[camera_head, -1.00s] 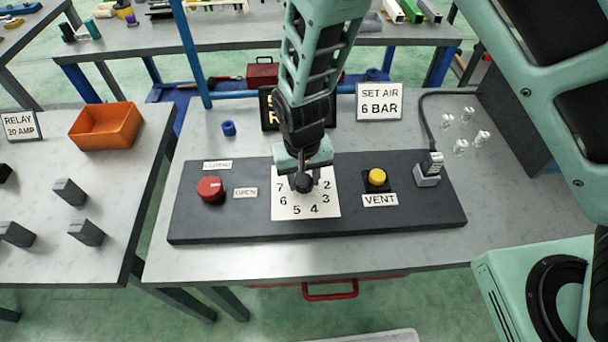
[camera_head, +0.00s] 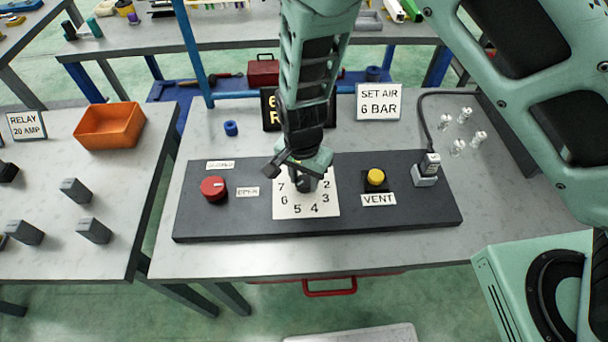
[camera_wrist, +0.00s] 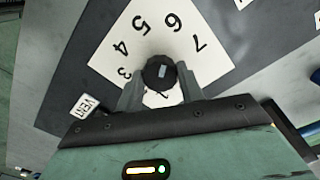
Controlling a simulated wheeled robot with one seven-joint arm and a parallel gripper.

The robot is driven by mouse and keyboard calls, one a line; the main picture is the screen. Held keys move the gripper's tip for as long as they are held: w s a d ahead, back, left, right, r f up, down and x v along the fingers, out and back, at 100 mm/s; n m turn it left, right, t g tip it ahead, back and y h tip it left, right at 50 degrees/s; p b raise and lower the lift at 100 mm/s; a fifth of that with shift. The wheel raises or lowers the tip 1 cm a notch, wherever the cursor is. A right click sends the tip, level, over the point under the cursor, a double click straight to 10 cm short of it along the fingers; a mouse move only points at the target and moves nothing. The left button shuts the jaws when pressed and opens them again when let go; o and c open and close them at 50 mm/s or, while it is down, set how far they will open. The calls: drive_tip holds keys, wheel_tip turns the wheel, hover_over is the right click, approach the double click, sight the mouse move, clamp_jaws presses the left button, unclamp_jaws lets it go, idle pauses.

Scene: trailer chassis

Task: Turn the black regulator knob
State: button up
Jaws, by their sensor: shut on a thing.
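The black regulator knob (camera_wrist: 160,72) shows in the wrist view between my two fingers, with a pale mark on its top. It sits on a white dial plate (camera_head: 290,207) printed with numbers, on the dark panel. My gripper (camera_wrist: 160,90) is shut on the knob from above, one finger on each side. In the head view my gripper (camera_head: 301,183) stands over the upper part of the dial and hides most of the knob. The numbers near the top of the dial are hidden by it. A sign (camera_head: 379,102) behind the panel reads "SET AIR 6 BAR".
On the dark panel (camera_head: 420,208), a red knob (camera_head: 213,188) stands left of the dial and a yellow VENT button (camera_head: 376,177) right of it. A grey connector (camera_head: 426,172) with a cable is at the panel's right. A dark sign behind my gripper is partly hidden.

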sight(302, 180)
drive_tip(key=shift+w+r, duration=0.1)
idle(0.4)
drive_tip(key=o, duration=1)
wheel_tip(302, 180, up, 17)
drive_tip(key=b, duration=0.2)
drive_tip(key=shift+a+r+b, duration=0.15)
drive_tip(key=shift+r+b, duration=0.05)
drive_tip(key=shift+b, duration=0.15)
drive_tip(key=shift+w, duration=0.1)
drive_tip(key=s+d+n+b, duration=0.1)
drive_tip(key=s+d+n, duration=0.2)
drive_tip(key=s+n, duration=0.2)
drive_tip(key=s+d+n+b, duration=0.1)
drive_tip(key=s+d+n, duration=0.3)
drive_tip(key=s, duration=0.3)
drive_tip(key=s+d+n+y+b, duration=0.1)
drive_tip(key=s+d+n, duration=0.2)
drive_tip(key=s+n, duration=0.2)
drive_tip(key=shift+s+d+r+n, duration=0.3)
drive_tip(key=shift+s+r, duration=0.1)
drive_tip(key=shift+s, duration=0.2)
